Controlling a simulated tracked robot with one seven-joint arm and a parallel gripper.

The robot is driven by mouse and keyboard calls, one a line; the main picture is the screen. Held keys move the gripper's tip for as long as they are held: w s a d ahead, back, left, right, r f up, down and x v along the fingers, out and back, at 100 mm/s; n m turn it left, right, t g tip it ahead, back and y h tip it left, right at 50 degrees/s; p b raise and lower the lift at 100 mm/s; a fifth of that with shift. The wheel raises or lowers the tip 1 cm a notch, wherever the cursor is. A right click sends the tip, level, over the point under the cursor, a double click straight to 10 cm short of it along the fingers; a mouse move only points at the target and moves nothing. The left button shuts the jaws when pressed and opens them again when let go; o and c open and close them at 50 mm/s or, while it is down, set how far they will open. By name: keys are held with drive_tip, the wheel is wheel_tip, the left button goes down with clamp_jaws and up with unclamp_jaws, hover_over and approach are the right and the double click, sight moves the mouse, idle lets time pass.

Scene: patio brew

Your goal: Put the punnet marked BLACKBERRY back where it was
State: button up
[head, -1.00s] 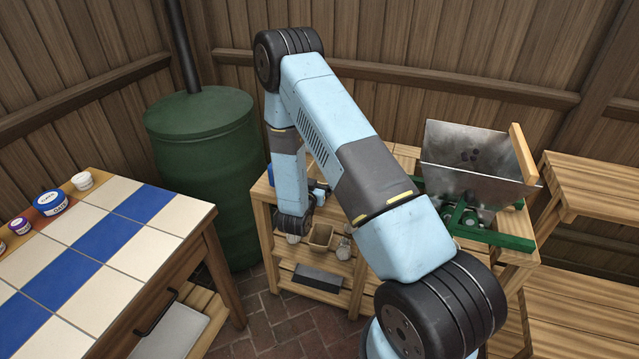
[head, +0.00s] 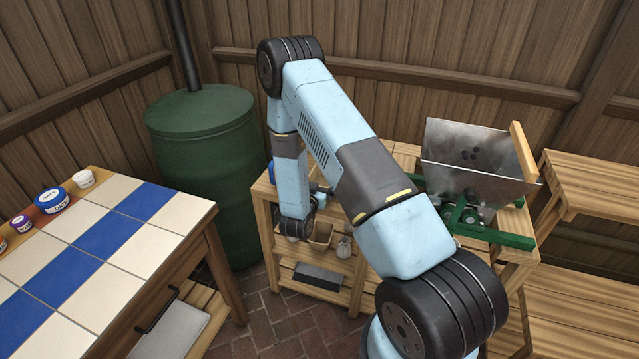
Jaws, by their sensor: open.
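A small tan box (head: 322,233), which looks like a punnet, stands on the middle shelf of the wooden rack. I see no readable marking on it, so I cannot tell whether it is the BLACKBERRY one. My arm comes down in front of the rack's left part, with its dark wrist just left of and above the box. Only a bit of my gripper (head: 320,192) shows behind the wrist, beneath the rack's top. Its fingertips are hidden. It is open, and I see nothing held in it.
A metal hopper (head: 475,165) on a green frame stands at the rack's right. A pale jar (head: 344,247) is right of the box, a grey block (head: 318,276) below. A green barrel (head: 205,185) and tiled table (head: 100,255) with several tubs are left.

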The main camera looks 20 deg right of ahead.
drive_tip(key=v, duration=1.2)
drive_tip(key=w+a+r+g+y, duration=0.2)
drive_tip(key=w+r+y, duration=0.5)
drive_tip(key=r, duration=0.6)
wheel_tip(320, 180, up, 15)
drive_tip(key=s+n+g+y, duration=0.2)
drive_tip(key=y, duration=0.2)
drive_tip(key=s+d+r+n+g+y, duration=0.1)
drive_tip(key=s+d+r+n+g, duration=0.15)
drive_tip(key=s+r, duration=1)
drive_tip(key=s+d+r+n+g, duration=0.1)
drive_tip(key=s+d, duration=0.2)
drive_tip(key=s, duration=0.6)
drive_tip(key=s+d+r+n+g+h, duration=0.1)
drive_tip(key=s+d, duration=0.2)
drive_tip(key=s, duration=0.7)
drive_tip(key=shift+s+n, duration=0.25)
drive_tip(key=shift+n, duration=0.1)
drive_tip(key=shift+g, duration=0.25)
